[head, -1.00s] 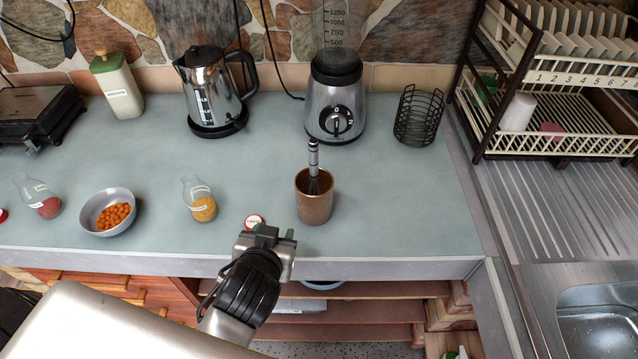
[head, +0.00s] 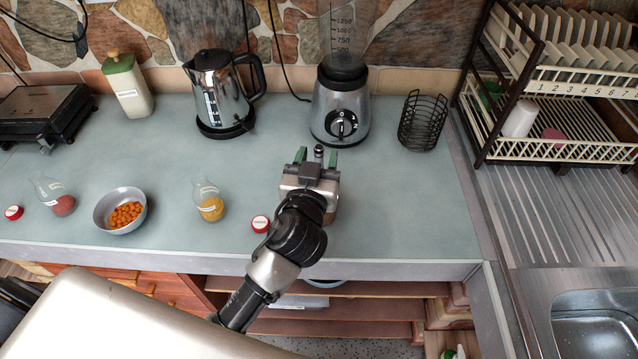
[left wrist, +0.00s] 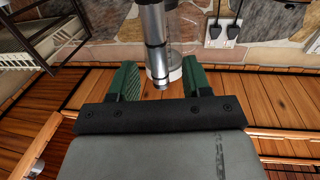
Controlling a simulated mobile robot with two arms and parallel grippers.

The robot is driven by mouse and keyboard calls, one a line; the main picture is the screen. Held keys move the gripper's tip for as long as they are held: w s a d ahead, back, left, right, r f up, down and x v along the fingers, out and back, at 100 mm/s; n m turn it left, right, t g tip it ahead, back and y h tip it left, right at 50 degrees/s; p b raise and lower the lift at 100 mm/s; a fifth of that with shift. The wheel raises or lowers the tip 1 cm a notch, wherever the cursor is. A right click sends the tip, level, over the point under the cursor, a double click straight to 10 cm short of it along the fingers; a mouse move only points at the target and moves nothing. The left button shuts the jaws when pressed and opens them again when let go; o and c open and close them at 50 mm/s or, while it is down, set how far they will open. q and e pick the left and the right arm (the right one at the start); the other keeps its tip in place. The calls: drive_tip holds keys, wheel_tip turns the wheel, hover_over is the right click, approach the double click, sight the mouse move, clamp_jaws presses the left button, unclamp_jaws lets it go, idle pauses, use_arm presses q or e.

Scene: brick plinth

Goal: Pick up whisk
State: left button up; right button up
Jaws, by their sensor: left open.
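The whisk's metal handle stands up between the two green fingers of my left gripper (head: 317,158); its dark tip (head: 319,151) shows in the head view. In the left wrist view the shiny whisk handle (left wrist: 155,40) reaches in between the open fingers of the left gripper (left wrist: 160,80), with a gap on each side. The brown cup (head: 331,214) that holds the whisk is mostly hidden behind my gripper. The whisk's wire end is hidden. My right gripper is not in view.
A blender (head: 340,105) stands just behind the gripper, with a black wire basket (head: 422,122) to its right. A kettle (head: 218,95) is at the back left. Counter right of the cup is clear.

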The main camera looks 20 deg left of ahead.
use_arm(q)
drive_tip(key=w, duration=0.3)
drive_tip(key=shift+w+a+f+p, duration=0.15)
drive_tip(key=shift+w+a+p, duration=0.1)
drive_tip(key=shift+p, duration=0.15)
drive_tip(key=shift+s, duration=0.1)
drive_tip(key=shift+c, duration=0.2)
clamp_jaws()
